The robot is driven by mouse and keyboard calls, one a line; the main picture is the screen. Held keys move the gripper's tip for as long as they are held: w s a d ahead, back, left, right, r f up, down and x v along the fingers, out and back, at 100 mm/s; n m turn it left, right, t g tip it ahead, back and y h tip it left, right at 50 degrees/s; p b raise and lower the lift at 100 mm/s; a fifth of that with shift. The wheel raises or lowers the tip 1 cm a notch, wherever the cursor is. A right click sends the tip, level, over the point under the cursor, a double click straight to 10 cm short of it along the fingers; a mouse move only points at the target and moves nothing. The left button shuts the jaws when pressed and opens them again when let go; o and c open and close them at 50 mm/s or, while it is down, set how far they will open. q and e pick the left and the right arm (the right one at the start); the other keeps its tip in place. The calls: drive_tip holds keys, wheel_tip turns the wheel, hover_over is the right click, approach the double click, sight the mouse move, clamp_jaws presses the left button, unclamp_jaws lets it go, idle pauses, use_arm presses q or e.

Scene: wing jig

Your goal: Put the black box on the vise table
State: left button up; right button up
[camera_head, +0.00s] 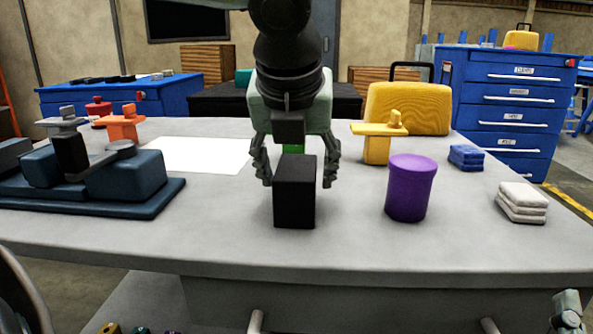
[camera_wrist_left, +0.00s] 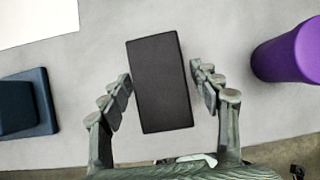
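The black box (camera_head: 295,192) stands upright on the grey table (camera_head: 180,240), near its front middle; I cannot tell if its base touches the top. The dark blue vise (camera_head: 125,178) is bolted to a base on the left of this table. My left gripper (camera_head: 297,178) points down over the box, with one finger on each side. In the left wrist view, the box (camera_wrist_left: 160,85) lies between the spread fingers, with narrow gaps visible at both sides. My right gripper (camera_head: 567,312) shows only partly at the lower right corner; its fingers are unclear.
A purple cylinder (camera_head: 410,188) stands right of the box. White pads (camera_head: 521,202), blue pads (camera_head: 466,158), a yellow clamp (camera_head: 378,140) and a yellow case (camera_head: 410,105) are further right and behind. A white sheet (camera_head: 197,155) lies behind left. The front strip of table is clear.

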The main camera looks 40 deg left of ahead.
idle(0.3)
use_arm(q)
drive_tip(key=shift+r+p, duration=0.2)
drive_tip(key=shift+p, duration=0.15)
drive_tip(key=p+v, duration=0.1)
drive_tip(key=v, duration=1.1)
use_arm(e)
drive_tip(key=f+g, duration=0.1)
drive_tip(key=f, duration=0.1)
drive_tip(key=w+f+g, duration=0.1)
drive_tip(key=f+g+h, duration=0.1)
drive_tip(key=f, duration=0.1)
drive_tip(key=shift+w+f+g, duration=0.3)
drive_tip(key=shift+w+f, duration=0.05)
drive_tip(key=shift+w, duration=0.05)
use_arm(q)
drive_tip(key=shift+f, duration=0.1)
